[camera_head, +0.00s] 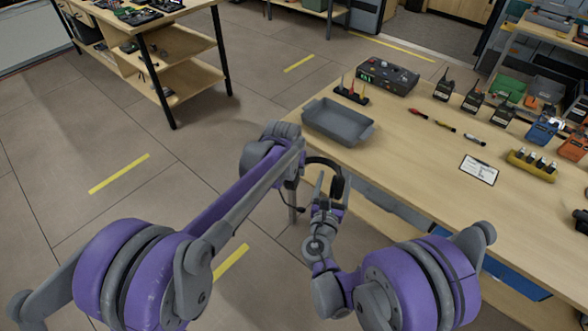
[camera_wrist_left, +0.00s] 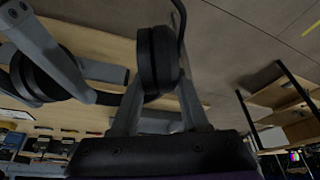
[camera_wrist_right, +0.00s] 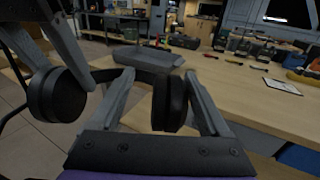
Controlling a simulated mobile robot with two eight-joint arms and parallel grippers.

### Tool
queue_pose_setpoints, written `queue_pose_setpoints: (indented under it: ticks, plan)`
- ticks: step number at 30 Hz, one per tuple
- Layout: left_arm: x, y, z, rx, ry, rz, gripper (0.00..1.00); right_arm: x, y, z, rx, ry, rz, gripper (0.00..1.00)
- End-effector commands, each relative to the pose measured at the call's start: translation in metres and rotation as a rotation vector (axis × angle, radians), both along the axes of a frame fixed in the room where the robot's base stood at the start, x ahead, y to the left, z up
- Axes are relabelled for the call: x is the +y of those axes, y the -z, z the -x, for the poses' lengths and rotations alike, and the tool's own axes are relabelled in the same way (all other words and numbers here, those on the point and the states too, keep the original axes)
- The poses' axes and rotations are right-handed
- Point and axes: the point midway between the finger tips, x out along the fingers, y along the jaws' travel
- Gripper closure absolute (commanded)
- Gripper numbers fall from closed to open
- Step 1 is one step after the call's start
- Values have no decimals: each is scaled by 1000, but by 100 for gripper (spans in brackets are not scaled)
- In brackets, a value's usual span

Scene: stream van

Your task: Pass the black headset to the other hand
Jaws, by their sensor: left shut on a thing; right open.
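The black headset (camera_head: 338,187) hangs in the air off the near left corner of the workbench, its band arched at the top. In the left wrist view one ear cup (camera_wrist_left: 158,62) sits between the fingers of my left gripper (camera_wrist_left: 160,88), which is shut on it. In the right wrist view the other ear cup (camera_wrist_right: 168,102) stands between the spread fingers of my right gripper (camera_wrist_right: 164,88), which is open around it. In the head view my right gripper (camera_head: 326,192) is just below the headset; my left fingers are mostly hidden by the left arm.
The workbench (camera_head: 420,160) lies to the right, with a grey tray (camera_head: 338,122) near its left corner. A black control box (camera_head: 387,77), several radios, pens and a clipboard (camera_head: 478,169) are on it. A second bench (camera_head: 160,20) stands at the back left. The floor between is clear.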

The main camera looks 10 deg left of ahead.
Motion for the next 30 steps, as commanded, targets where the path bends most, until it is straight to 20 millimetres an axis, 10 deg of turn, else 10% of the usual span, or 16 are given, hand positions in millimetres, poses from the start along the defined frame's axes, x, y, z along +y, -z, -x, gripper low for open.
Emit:
queue_pose_setpoints:
  ticks: [17,30]
  plan:
    - [0,0,0,0,-1,-1,100,-1,-2,57,16,16,-57,20]
    - [0,0,0,0,-1,-1,100,-143,-7,111,151,567,-1196,20]
